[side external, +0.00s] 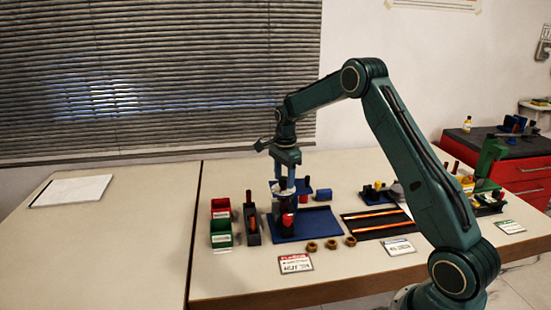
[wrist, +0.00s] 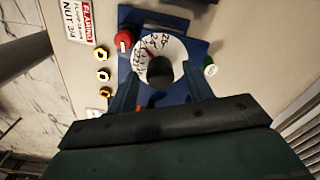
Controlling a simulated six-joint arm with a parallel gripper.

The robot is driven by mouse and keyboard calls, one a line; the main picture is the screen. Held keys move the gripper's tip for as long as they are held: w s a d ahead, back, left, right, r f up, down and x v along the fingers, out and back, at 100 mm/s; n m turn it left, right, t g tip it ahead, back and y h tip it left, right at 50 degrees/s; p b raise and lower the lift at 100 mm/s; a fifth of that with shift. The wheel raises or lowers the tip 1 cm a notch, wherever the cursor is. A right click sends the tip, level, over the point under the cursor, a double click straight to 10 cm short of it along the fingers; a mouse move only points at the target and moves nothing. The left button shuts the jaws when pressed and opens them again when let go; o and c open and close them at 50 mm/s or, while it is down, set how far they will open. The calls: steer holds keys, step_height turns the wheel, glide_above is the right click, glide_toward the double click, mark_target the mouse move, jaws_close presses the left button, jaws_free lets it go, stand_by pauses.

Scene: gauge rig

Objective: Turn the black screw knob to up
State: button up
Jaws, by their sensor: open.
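The blue gauge rig (side external: 310,222) stands on the table under my gripper (side external: 285,185). In the wrist view, a white dial with dark markings (wrist: 178,47) faces up on the rig's blue base (wrist: 134,16). A dark rounded shape (wrist: 160,72), apparently the black screw knob, shows over the dial's lower middle; its pointing direction cannot be told. My gripper (wrist: 161,92) is open, with one finger on each side of this shape; contact cannot be told. A red knob (wrist: 124,40) sits left of the dial. In the side view, my gripper partly hides the rig.
Several brass nuts (side external: 331,244) lie before the rig. A red bin (side external: 220,207), a green bin (side external: 221,234) and a dark grey holder (side external: 252,226) stand left. A black tray with orange strips (side external: 375,222) lies right. The far left table is mostly clear.

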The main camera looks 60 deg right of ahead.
steer(key=c, duration=1)
steer(key=shift+o, duration=0.2)
steer(key=n, duration=1.1)
steer(key=shift+n, duration=0.4)
steer(key=n, duration=0.3)
steer(key=shift+n, duration=0.3)
steer(key=n, duration=0.3)
steer(key=shift+w+n, duration=0.1)
steer(key=shift+n, duration=0.2)
steer(key=n, duration=0.6)
steer(key=shift+r+n, duration=0.1)
steer(key=shift+n, duration=0.2)
